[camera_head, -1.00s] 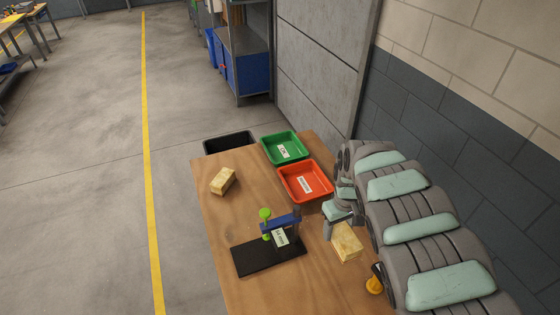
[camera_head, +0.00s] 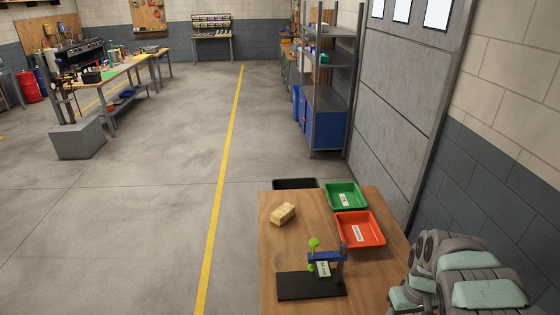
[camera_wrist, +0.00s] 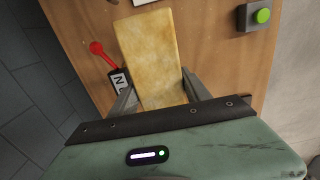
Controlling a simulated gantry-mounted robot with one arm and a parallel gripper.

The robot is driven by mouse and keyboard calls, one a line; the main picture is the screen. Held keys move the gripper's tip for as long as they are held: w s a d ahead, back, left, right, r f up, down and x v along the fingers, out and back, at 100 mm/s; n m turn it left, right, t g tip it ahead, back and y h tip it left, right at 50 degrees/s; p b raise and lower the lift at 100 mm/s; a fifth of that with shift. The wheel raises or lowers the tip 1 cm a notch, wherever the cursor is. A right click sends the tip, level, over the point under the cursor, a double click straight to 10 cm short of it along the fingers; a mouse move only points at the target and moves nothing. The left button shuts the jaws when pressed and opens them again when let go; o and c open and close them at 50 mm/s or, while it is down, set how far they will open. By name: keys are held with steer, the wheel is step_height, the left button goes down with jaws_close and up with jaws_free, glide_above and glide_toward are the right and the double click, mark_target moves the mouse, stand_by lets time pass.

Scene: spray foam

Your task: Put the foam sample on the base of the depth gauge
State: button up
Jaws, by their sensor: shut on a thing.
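A yellow foam block (camera_wrist: 150,50) is between the two fingers of my gripper (camera_wrist: 158,85) in the wrist view, and the gripper is shut on it. The far end of the block sticks out past the fingers. The depth gauge (camera_head: 326,257) stands on the table in the head view, with a blue body, a green knob and a white label. Its flat black base (camera_head: 296,288) has nothing lying on its bare left part. My arm is at the lower right of the head view, right of the gauge. The held foam does not show there.
Another foam block (camera_head: 283,213) lies on the wooden table (camera_head: 270,250), behind the gauge. A green tray (camera_head: 345,195), a red-orange tray (camera_head: 362,230) and a black bin (camera_head: 295,184) are at the back. The wrist view shows a grey box with a green button (camera_wrist: 262,16) and a red round-headed thing (camera_wrist: 97,48).

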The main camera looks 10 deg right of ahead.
steer(key=w+a+r, duration=0.4)
steer(key=w+a, duration=0.2)
steer(key=a, duration=0.3)
steer(key=w+a+r, duration=0.3)
steer(key=w+a, duration=0.3)
steer(key=a, duration=0.2)
steer(key=w+a+r, duration=0.2)
steer(key=a+r, duration=0.2)
steer(key=a, duration=0.6)
steer(key=w+a+r, duration=0.1)
steer(key=a+r, duration=0.3)
steer(key=a, duration=0.6)
step_height(320, 180, up, 18)
steer(key=p, duration=1.8)
steer(key=shift+r+n, duration=0.2)
steer(key=shift+n, duration=0.1)
steer(key=shift+d, duration=0.1)
